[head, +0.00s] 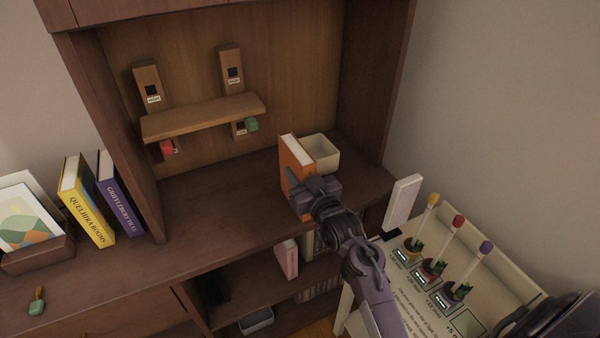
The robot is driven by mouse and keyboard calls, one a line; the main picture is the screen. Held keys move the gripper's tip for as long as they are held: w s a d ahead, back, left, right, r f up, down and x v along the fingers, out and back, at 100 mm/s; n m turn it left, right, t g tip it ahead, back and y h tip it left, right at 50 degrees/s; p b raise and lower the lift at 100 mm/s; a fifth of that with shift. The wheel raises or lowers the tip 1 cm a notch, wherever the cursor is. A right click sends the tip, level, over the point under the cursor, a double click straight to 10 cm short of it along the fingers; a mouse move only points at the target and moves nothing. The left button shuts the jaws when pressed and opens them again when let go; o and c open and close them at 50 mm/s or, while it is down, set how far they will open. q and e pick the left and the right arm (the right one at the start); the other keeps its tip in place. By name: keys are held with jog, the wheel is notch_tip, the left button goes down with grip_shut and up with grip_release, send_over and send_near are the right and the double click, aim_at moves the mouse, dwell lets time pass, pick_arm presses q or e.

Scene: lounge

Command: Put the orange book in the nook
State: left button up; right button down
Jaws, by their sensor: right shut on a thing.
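The orange book (294,164) stands upright in the nook (213,205), at its right side near the front. My right gripper (303,192) is shut on the lower part of this book, and its fingers hide some of the cover. I cannot tell whether the book's bottom touches the nook floor. The nook is a dark wood recess with a light wood back and a small wall shelf (205,115). My left gripper is not in view.
A cream bin (321,153) stands just behind and right of the book. Yellow (86,201) and purple (119,195) books stand left of the nook. A white stand (430,267) with several coloured-tip items is at right. The nook's left floor is clear.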

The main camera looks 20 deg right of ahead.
jog(key=shift+r, duration=0.1)
jog(key=c, duration=1)
grip_release()
jog(key=shift+s, duration=0.35)
jog(key=s+b, duration=0.1)
jog(key=s, duration=1)
jog(key=shift+s+d, duration=0.2)
